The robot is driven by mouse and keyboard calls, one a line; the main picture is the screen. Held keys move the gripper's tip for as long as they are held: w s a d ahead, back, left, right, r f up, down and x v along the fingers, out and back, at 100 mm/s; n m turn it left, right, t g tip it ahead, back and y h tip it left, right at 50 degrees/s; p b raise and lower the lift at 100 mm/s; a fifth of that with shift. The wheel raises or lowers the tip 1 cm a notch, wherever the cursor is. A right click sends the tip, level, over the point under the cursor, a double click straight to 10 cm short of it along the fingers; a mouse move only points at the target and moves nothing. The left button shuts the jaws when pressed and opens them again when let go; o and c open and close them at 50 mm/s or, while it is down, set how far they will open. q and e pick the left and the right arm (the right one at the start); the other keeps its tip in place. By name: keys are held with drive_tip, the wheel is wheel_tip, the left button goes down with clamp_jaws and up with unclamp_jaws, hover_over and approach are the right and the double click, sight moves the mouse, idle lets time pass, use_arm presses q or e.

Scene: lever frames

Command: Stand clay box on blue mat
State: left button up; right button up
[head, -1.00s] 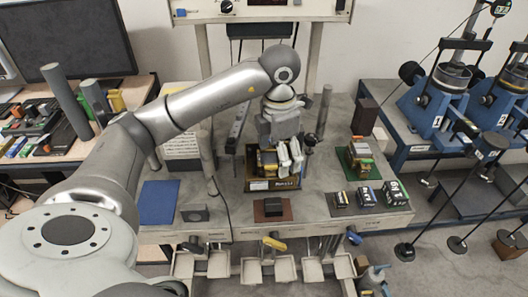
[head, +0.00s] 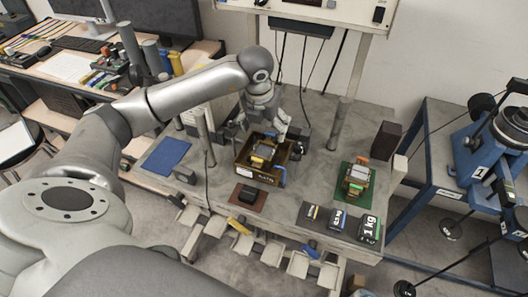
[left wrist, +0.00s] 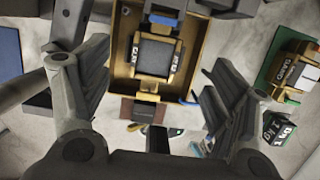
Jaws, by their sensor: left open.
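A small boxy piece with a dark grey top and gold sides sits inside an open brown crate (head: 243,165). Its labels appear to read CLAY, so I take it for the clay box (left wrist: 156,56); it also shows in the head view (head: 262,154). My left gripper (head: 264,126) is open above the crate, fingers apart with the box between them in the wrist view and no grip on it. The blue mat (head: 166,155) lies flat and bare to the left of the crate. My right gripper is out of view.
A similar box (head: 357,178) stands on a green mat (head: 345,194) at right. A dark block (head: 238,195) sits on a brown mat in front of the crate. Several labelled weights (head: 338,219) line the front edge.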

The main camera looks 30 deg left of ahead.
sight(264, 152)
use_arm(q)
drive_tip(key=shift+s+a+f+b, duration=0.15)
drive_tip(key=shift+f+b, duration=0.15)
drive_tip(key=shift+f, duration=0.3)
drive_tip(key=shift+a+f+b, duration=0.15)
drive_tip(key=shift+f+b, duration=0.1)
drive_tip(key=shift+f, duration=0.35)
drive_tip(key=f, duration=0.1)
drive_tip(key=f+b, duration=0.2)
drive_tip(key=f, duration=0.1)
drive_tip(key=shift+d, duration=0.25)
drive_tip(key=b+x, duration=0.3)
drive_tip(key=shift+s+f, duration=0.1)
drive_tip(key=shift+s, duration=0.2)
drive_tip(key=shift+f+b, duration=0.6)
drive_tip(key=shift+f, duration=0.05)
drive_tip(key=shift+c, duration=0.8)
drive_tip(key=shift+s+d, duration=0.1)
drive_tip(key=shift+s, duration=0.1)
drive_tip(key=c, duration=1)
drive_tip(key=shift+c, duration=0.3)
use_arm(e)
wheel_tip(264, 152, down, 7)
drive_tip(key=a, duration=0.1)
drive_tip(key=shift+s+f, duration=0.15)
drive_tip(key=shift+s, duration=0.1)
use_arm(q)
drive_tip(key=shift+r, duration=0.15)
